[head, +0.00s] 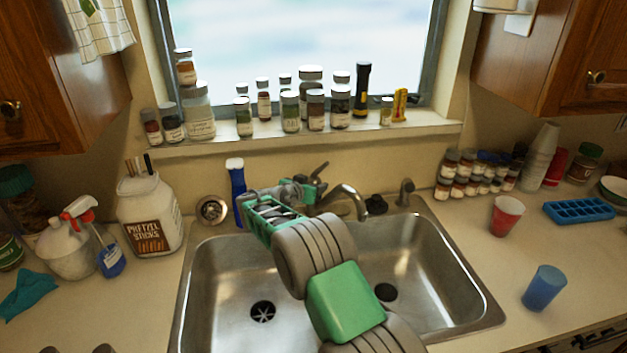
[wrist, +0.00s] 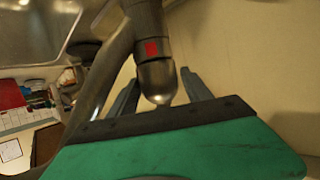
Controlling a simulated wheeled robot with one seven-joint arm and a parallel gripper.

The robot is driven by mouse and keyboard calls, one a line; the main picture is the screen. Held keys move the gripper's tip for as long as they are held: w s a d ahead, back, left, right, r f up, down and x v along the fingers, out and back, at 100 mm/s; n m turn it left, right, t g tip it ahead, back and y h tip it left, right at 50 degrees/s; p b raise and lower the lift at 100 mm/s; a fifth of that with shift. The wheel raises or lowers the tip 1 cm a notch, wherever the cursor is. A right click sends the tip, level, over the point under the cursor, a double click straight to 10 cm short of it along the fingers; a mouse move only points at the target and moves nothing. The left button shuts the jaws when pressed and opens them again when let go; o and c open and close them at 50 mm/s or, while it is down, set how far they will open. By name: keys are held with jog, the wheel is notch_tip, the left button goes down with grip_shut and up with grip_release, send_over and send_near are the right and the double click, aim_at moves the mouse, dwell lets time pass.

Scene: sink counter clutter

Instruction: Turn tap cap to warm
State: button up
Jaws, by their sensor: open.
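The steel tap (head: 345,197) stands behind the sink, its spout curving forward and to the right. Its dark cap with a lever (head: 320,169) points up and to the right. In the wrist view the cap shows close up as a rounded metal end (wrist: 157,82) with a red mark (wrist: 152,48) on the grey part beside it. My gripper (head: 312,188) is open at the tap, with one finger on each side of the rounded end. I cannot tell whether the fingers touch it. My arm hides part of the tap base.
The double steel sink (head: 232,275) lies below my arm. A blue brush (head: 237,185) stands left of the tap, and a soap dispenser (head: 404,192) stands right of it. Several jars line the window sill (head: 230,142) behind. Cups stand on the right counter.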

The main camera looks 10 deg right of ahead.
jog(key=shift+w+d+f, duration=0.15)
jog(key=shift+w+d, duration=0.15)
jog(key=shift+d, duration=0.05)
jog(key=c, duration=1.1)
jog(key=shift+w+a+f+m+h+b, duration=0.1)
jog(key=shift+f+m+h+b, duration=0.2)
jog(key=shift+b, duration=1.45)
jog(key=shift+r+m+g+h+b, duration=0.25)
jog(key=shift+m+g+h+b, duration=0.15)
jog(key=shift+m+b, duration=0.1)
jog(key=shift+r, duration=0.15)
jog(key=o, duration=1.1)
